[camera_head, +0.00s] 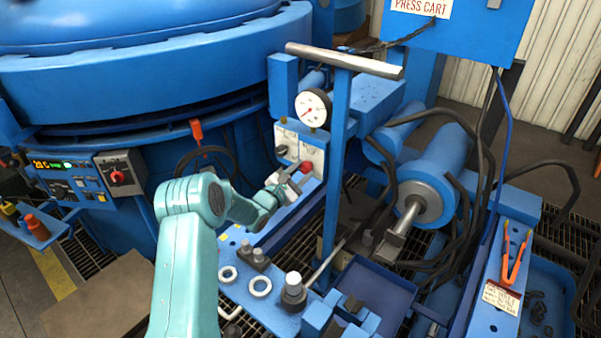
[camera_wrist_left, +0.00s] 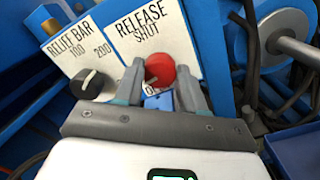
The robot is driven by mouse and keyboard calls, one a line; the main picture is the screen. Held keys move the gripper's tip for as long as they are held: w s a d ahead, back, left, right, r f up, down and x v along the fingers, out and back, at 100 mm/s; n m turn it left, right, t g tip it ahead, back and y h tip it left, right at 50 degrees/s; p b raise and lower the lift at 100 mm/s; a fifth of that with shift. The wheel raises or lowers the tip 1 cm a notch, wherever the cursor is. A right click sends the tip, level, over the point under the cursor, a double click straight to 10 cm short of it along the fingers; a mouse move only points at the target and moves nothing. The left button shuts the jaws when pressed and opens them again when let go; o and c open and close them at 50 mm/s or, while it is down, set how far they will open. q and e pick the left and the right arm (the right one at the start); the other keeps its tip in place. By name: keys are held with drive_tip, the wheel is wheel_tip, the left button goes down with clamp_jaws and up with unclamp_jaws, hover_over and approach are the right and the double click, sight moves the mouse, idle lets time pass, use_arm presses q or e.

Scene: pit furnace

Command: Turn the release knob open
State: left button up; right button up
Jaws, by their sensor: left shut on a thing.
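The red release knob (camera_wrist_left: 160,68) sits on a white plate lettered RELEASE and SHUT (camera_wrist_left: 150,32). My left gripper (camera_wrist_left: 158,84) has one finger on each side of the knob and is shut on it. A further mark below the knob is partly hidden by a finger. In the head view the knob (camera_head: 306,167) shows as a small red spot below the pressure gauge, with my left gripper (camera_head: 288,178) reaching it from the left. My right gripper is not in view.
A black relief knob (camera_wrist_left: 92,84) on the RELIEF BAR plate is close left of my fingers. A dial gauge (camera_head: 313,108) and a blue upright post (camera_head: 336,165) with a grey handle bar (camera_head: 345,60) stand close by. Rings (camera_head: 261,285) lie on the blue bench.

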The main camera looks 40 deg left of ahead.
use_arm(q)
drive_tip(key=shift+n, duration=1.3)
drive_tip(key=shift+f, duration=0.1)
drive_tip(key=o, duration=1.1)
drive_tip(key=shift+c, duration=0.2)
drive_tip(key=shift+s, duration=0.15)
drive_tip(key=s+d, duration=0.2)
drive_tip(key=s, duration=1.4)
drive_tip(key=shift+f, duration=0.35)
